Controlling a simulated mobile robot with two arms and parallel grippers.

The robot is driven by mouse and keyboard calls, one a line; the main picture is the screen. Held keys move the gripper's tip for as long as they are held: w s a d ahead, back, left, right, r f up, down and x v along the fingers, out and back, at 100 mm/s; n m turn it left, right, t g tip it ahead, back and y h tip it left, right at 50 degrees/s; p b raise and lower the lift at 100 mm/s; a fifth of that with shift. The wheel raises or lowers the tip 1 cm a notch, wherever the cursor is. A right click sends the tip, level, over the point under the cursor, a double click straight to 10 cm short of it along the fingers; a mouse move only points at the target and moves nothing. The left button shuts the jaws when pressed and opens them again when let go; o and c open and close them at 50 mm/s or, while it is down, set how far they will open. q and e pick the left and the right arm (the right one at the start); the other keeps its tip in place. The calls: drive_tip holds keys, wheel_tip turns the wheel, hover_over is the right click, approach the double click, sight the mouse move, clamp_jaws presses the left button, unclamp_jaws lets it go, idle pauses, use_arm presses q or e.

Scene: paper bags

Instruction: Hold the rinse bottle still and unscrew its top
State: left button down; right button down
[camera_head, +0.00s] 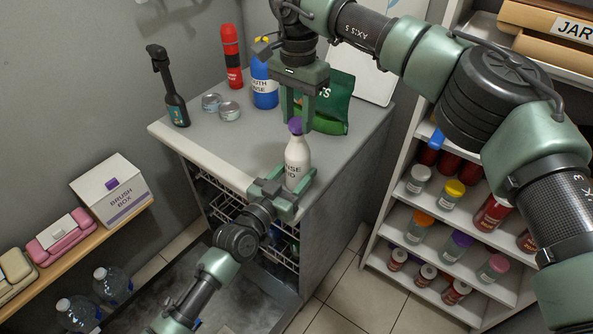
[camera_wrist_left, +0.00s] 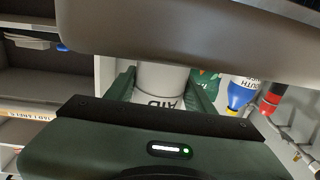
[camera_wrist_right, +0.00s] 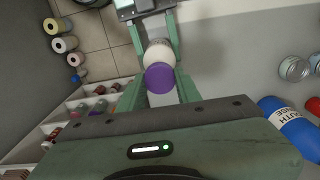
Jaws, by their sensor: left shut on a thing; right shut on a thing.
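The rinse bottle (camera_head: 298,158) is white with dark lettering and stands upright at the counter's front corner. Its purple top (camera_head: 295,126) sits on its neck; I cannot tell how tightly. My left gripper (camera_head: 284,186) is shut on the bottle's lower body. In the left wrist view, the bottle (camera_wrist_left: 160,80) shows between its fingers, with "AID" upside down and its upper part hidden. My right gripper (camera_head: 296,118) points down from above, shut on the purple top. In the right wrist view, the top (camera_wrist_right: 159,77) lies between the fingers, with the white body (camera_wrist_right: 158,50) beyond.
A blue mouth rinse bottle (camera_head: 264,88), green bag (camera_head: 333,104), red bottle (camera_head: 232,58), tins (camera_head: 229,111) and black spray bottle (camera_head: 174,98) stand behind on the counter (camera_head: 210,140). An open dishwasher rack (camera_head: 225,203) is below. Shelves of jars (camera_head: 440,240) stand right.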

drive_tip(key=shift+r, duration=0.1)
drive_tip(key=shift+r, duration=2.45)
use_arm(q)
drive_tip(key=shift+c, duration=2.3)
unclamp_jaws()
drive_tip(key=shift+s, duration=0.1)
drive_tip(key=v, duration=1.2)
